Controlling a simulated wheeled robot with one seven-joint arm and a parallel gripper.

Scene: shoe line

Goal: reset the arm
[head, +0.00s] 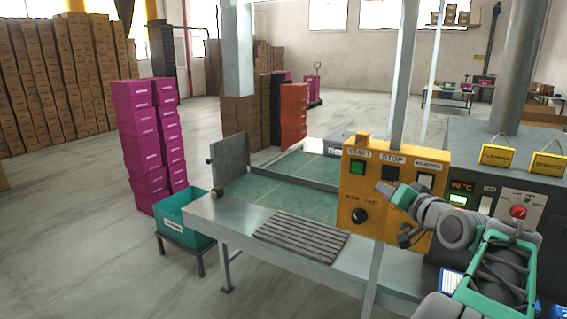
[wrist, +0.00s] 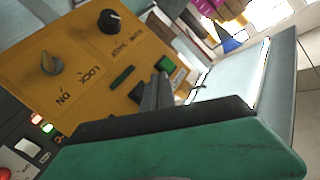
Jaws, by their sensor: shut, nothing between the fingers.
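My arm reaches in from the lower right of the head view. My gripper (head: 383,187) is at its end, in front of the yellow control box (head: 356,199), just below the black STOP button (head: 393,169). In the wrist view my gripper (wrist: 158,88) shows as dark fingers closed together, with nothing between them, over the yellow panel (wrist: 82,72). I cannot tell whether the fingertips touch the panel. The green START button (head: 357,167) is to the left of my gripper in the head view.
A black speed knob (head: 359,215) is low on the box. A metal table with a slatted grille (head: 300,236) stands in front, beside the green conveyor (head: 285,200). A grey machine (head: 455,160) stands at right. A teal bin (head: 185,219) and pink box stacks (head: 150,140) are left. Open floor lies left.

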